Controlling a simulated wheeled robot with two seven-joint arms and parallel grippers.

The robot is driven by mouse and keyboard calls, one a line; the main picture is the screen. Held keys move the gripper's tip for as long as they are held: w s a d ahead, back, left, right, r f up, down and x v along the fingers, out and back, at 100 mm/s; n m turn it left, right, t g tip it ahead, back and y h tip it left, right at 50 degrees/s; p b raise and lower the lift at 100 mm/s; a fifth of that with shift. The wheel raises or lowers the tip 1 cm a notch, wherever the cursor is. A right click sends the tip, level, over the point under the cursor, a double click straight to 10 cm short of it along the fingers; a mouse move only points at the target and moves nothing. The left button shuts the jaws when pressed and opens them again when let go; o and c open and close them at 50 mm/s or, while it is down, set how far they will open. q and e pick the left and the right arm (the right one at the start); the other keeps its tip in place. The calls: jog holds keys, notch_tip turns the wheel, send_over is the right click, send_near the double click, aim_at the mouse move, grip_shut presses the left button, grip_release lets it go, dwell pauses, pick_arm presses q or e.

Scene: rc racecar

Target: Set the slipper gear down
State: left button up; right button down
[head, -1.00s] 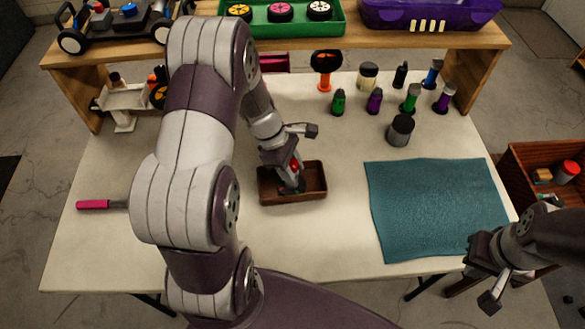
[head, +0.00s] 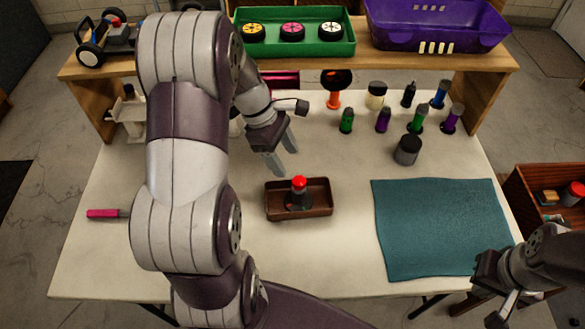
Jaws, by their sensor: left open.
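The slipper gear, a dark part with a bright red top (head: 299,190), stands in a small brown tray (head: 325,207) in the middle of the table. My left gripper (head: 281,166) is open and empty, behind and slightly left of the tray, apart from the gear. Its two grey fingers point down and toward me. My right gripper (head: 484,268) is at the lower right, by the table's front right edge; its fingers are too dark to read.
A teal mat (head: 440,228) lies on the right. Several coloured bottles and a dark round jar (head: 408,150) stand behind it. A pink-handled tool (head: 104,213) lies at left. A wooden shelf (head: 480,60) spans the back, holding a green tray (head: 346,44) and purple bin (head: 440,30).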

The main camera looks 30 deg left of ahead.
pick_arm(q)
jog(key=s+d+m+y, duration=0.4)
jog(key=s+d+m, duration=0.4)
jog(key=m, duration=1.1)
jog(key=shift+d+r+m+t+y, duration=0.3)
jog(key=shift+d+r+m+t, duration=0.1)
jog(key=shift+d, duration=0.2)
jog(key=shift+s, duration=0.2)
